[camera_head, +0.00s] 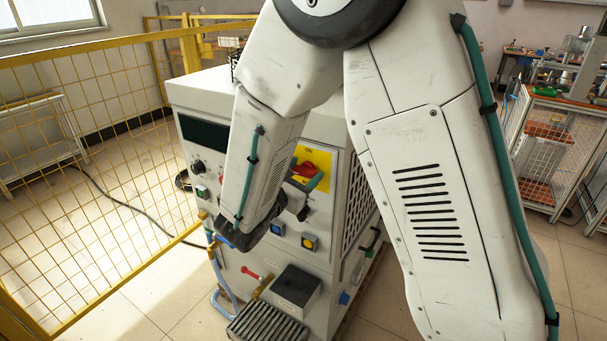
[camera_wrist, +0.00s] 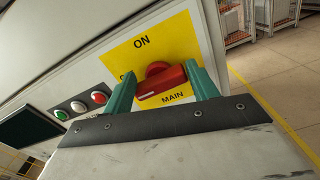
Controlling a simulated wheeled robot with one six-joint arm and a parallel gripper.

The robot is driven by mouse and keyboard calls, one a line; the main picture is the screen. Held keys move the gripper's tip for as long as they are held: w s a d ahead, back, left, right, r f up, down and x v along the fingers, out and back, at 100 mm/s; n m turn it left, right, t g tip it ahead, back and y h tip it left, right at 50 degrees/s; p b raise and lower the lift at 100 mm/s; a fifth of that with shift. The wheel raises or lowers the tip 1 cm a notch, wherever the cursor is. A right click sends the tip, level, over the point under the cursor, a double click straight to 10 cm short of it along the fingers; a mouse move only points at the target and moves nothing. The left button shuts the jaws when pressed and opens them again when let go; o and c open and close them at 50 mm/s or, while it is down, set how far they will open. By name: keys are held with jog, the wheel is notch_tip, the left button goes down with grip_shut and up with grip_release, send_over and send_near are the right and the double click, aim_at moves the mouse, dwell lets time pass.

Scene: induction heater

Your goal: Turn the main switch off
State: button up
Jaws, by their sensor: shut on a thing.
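The main switch is a red rotary handle (camera_wrist: 163,84) on a yellow plate (camera_wrist: 181,38) marked ON at the top and MAIN at the lower right. A label at the plate's left is mostly hidden by a finger. My gripper (camera_wrist: 161,88) has teal fingers on both sides of the red handle and is shut on it. The handle's bar lies roughly crosswise in the wrist view, tilted slightly up to the right. In the head view the yellow plate (camera_head: 318,162) shows beside my arm, with a little red of the switch above the teal fingers.
The switch is on the front of a white heater cabinet (camera_head: 205,92). Green, white and red round lights or buttons (camera_wrist: 79,106) sit left of the plate. Below are a yellow button (camera_head: 310,242) and a black box (camera_head: 296,286). A yellow mesh fence (camera_head: 100,110) stands left.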

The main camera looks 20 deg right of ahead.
jog(key=shift+w+a+f+n, duration=0.1)
jog(key=shift+a+f+n, duration=0.05)
jog(key=shift+n, duration=0.45)
jog(key=shift+a+f+n, duration=0.1)
jog(key=shift+n, duration=0.5)
jog(key=shift+c, duration=0.3)
jog(key=shift+f+n, duration=0.15)
jog(key=shift+n, duration=0.15)
jog(key=o, duration=1)
jog(key=shift+s, duration=0.2)
jog(key=shift+o, duration=0.5)
jog(key=v, duration=0.6)
jog(key=shift+r, duration=0.45)
jog(key=shift+s+a+r, duration=0.15)
jog(key=shift+s+a, duration=0.3)
jog(key=shift+a, duration=0.05)
jog(key=shift+m, duration=0.4)
